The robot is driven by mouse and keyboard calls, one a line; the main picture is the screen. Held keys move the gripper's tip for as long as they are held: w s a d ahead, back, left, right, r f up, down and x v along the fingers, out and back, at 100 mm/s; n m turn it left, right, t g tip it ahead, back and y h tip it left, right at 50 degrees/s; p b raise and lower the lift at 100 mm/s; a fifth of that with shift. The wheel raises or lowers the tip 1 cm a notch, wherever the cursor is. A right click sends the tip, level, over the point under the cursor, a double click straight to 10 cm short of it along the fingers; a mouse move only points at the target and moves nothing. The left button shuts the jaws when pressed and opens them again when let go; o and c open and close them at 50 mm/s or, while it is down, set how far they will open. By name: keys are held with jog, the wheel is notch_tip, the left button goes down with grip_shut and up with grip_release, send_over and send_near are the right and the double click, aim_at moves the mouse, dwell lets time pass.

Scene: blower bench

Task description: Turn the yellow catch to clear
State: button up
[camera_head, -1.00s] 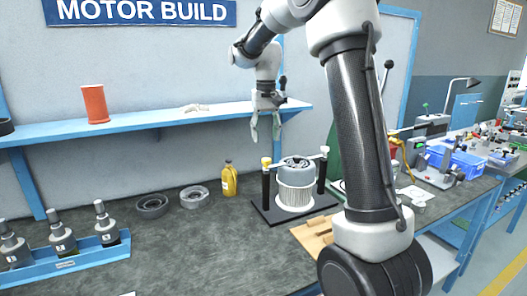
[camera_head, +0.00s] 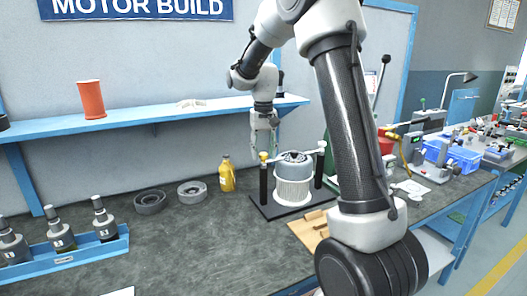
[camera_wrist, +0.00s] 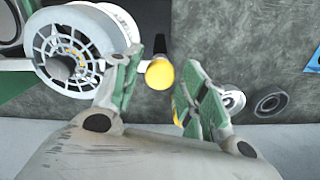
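The yellow catch (camera_head: 263,156) tops the left black post of the motor fixture (camera_head: 272,210). In the wrist view the round yellow catch (camera_wrist: 159,74) lies in the gap between the fingertips, and I cannot tell whether either finger touches it. My gripper (camera_wrist: 152,88) is open, its green-padded fingers spread; in the head view my gripper (camera_head: 262,150) points down at the catch from above. The grey motor (camera_head: 293,180) stands between the two posts, with its finned round end (camera_wrist: 70,55) left of the fingers in the wrist view. A white catch (camera_head: 321,145) tops the right post.
A yellow bottle (camera_head: 227,177) stands just left of the fixture, with two grey rings (camera_head: 192,192) farther left. The blue shelf (camera_head: 150,117) runs along the wall behind. A wooden board (camera_head: 308,232) lies in front.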

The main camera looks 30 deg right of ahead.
grip_shut()
jog(key=shift+m, duration=0.5)
jog(key=m, duration=0.3)
jog(key=shift+m, duration=0.4)
jog(key=m, duration=0.4)
jog(key=shift+m, duration=0.3)
jog(key=m, duration=0.4)
jog(key=shift+m, duration=2.2)
